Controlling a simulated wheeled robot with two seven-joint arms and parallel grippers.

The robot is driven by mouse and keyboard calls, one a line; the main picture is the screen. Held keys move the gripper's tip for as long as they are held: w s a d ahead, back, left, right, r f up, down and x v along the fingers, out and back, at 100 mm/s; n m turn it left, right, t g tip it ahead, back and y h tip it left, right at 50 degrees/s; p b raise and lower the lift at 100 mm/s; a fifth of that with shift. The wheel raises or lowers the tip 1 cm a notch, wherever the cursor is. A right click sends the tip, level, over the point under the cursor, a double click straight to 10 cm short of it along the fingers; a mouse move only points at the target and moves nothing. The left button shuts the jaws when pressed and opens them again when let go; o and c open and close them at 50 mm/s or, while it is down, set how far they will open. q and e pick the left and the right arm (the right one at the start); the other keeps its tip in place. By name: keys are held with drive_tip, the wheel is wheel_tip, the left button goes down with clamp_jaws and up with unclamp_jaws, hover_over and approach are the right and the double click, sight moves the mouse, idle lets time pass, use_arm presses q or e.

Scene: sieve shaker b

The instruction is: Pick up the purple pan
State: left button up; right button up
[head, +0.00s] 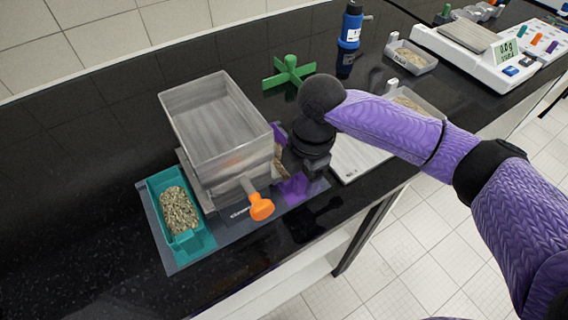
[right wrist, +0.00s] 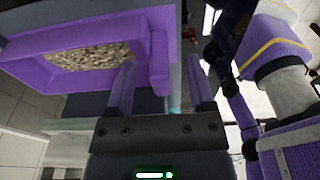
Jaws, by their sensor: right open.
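The purple pan (right wrist: 95,42) holds beige grains and fills the upper left of the right wrist view. A raised purple bar, seemingly its handle, stands at its right end. In the head view the pan is mostly hidden by my right gripper; a purple patch (head: 296,187) shows below the gripper, to the right of the clear sieve box (head: 215,125). My right gripper (right wrist: 160,66) is open, its two fingers apart with the purple bar showing between them. Whether they touch it cannot be told. My left gripper is not in view.
A teal pan (head: 155,190) with greenish grains sits left of the sieve box, which has an orange knob (head: 261,207). A green cross-shaped piece (head: 288,72), a blue bottle (head: 351,28) and a scale (head: 480,62) stand behind. The black counter is clear at left.

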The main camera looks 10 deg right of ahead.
clamp_jaws()
